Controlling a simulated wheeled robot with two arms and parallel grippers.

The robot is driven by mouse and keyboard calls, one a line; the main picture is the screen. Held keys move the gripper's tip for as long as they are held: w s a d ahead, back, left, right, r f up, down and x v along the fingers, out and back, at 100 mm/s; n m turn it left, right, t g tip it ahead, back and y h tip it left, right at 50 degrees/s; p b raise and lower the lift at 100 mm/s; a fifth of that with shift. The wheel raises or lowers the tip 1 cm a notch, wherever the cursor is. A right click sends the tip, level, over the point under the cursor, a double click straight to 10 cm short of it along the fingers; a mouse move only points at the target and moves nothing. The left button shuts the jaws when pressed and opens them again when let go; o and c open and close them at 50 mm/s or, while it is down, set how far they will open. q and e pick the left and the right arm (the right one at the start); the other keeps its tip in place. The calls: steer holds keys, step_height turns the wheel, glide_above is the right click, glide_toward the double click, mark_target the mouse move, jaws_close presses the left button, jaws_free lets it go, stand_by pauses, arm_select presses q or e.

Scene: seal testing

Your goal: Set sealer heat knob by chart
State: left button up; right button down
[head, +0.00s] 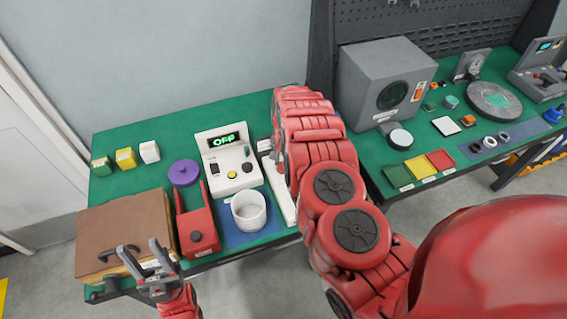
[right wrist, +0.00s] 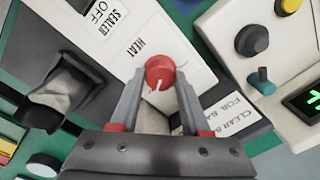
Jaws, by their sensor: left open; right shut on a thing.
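In the right wrist view, the red heat knob (right wrist: 160,69) with a white pointer line sits on the white sealer (right wrist: 120,62). The panel around it reads HEAT, and SEALER OFF further along. My right gripper (right wrist: 160,84) is shut on the knob, one finger on each side. A white label (right wrist: 223,115) beside it shows words like CLEAR and FOIL BAG, partly cut off by the gripper. In the head view my right arm covers most of the sealer (head: 284,199) and hides the knob. My left gripper (head: 150,268) is open and empty near the brown box.
A white tester (head: 229,163) with a green OFF display stands left of the sealer. Small cartons (head: 126,158) stand at the back left.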

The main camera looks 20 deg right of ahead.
mark_target(284, 165)
stand_by(0.5)
steer(key=shift+c, duration=1.9)
jaws_free()
steer(key=shift+w+r, duration=0.1)
steer(key=shift+r, duration=0.35)
step_height(284, 165, up, 5)
steer(key=shift+r+b, duration=0.1)
steer(key=shift+b, duration=0.75)
step_height(284, 165, up, 11)
steer(key=p, duration=0.6)
steer(key=shift+s+d+r+p, duration=0.15)
steer(key=shift+s+d+p, duration=0.15)
steer(key=shift+s+p, duration=0.1)
